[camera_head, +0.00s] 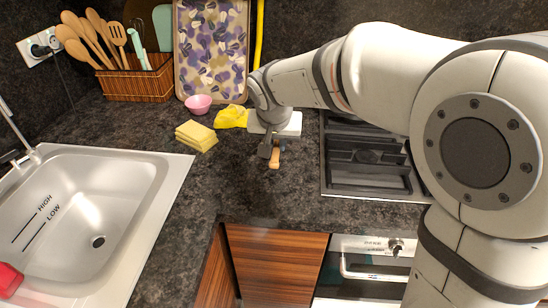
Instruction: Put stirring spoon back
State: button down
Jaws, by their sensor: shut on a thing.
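My gripper (273,155) points down over the dark counter, between the yellow sponges and the stove. It is shut on a small light-brown wooden piece (274,161), which looks like the end of the stirring spoon. The rest of the spoon is hidden behind the gripper and arm, so I cannot tell whether it touches the counter. A brown slatted utensil holder (138,85) stands at the back left. Several wooden spoons and spatulas (93,37) stand in it, along with other utensils with pale green parts.
A patterned tray (211,50) leans on the back wall. The sink (90,200) is at left, the stove (365,160) at right. The front counter (240,190) is clear.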

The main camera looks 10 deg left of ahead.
aim_at(276, 172)
jog(key=shift+f, duration=3)
jog(key=shift+f+b, duration=0.15)
jog(key=shift+b, duration=0.15)
jog(key=c, duration=1.4)
grip_release()
jog(key=shift+r, duration=0.2)
